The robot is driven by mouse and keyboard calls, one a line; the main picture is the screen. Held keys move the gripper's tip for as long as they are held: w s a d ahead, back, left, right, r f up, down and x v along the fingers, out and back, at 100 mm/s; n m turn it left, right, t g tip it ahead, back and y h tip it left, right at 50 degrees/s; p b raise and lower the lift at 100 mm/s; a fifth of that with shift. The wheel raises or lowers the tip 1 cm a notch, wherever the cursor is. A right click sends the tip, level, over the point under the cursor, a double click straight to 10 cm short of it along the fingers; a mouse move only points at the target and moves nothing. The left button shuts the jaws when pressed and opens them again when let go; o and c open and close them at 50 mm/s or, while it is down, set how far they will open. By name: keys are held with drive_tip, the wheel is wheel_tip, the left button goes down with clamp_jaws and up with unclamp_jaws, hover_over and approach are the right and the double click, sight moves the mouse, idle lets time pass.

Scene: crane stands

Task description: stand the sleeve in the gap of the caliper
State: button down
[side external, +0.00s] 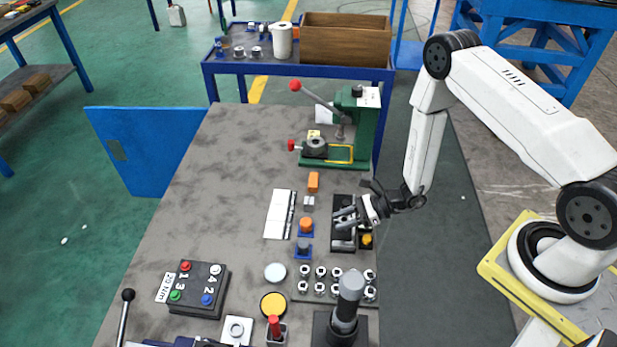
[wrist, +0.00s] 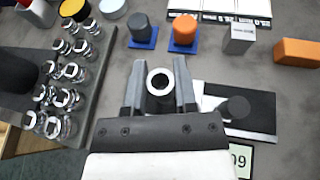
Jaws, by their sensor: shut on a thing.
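The sleeve (wrist: 150,84) is a grey tube with a pale rim and a dark bore. In the wrist view it sits between the fingers of my gripper (wrist: 160,86), its open end facing the camera. My gripper (side external: 347,219) is shut on it, over a black and light-grey fixture (side external: 344,202). In the wrist view this fixture (wrist: 262,112) shows to the right of the fingers, with a dark round post (wrist: 237,106) there. It may be the caliper. Its gap is hidden behind my gripper. I cannot tell whether the sleeve touches it.
An orange cylinder (side external: 306,224), a grey cylinder (side external: 304,246) and an orange block (side external: 314,182) stand beside the fixture. A green press (side external: 367,130) is behind.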

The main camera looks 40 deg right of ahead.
drive_tip(key=shift+f, duration=1.25)
drive_tip(key=shift+c, duration=2)
unclamp_jaws()
drive_tip(key=shift+f, duration=0.1)
drive_tip(key=shift+r, duration=0.2)
drive_tip(key=v, duration=1.2)
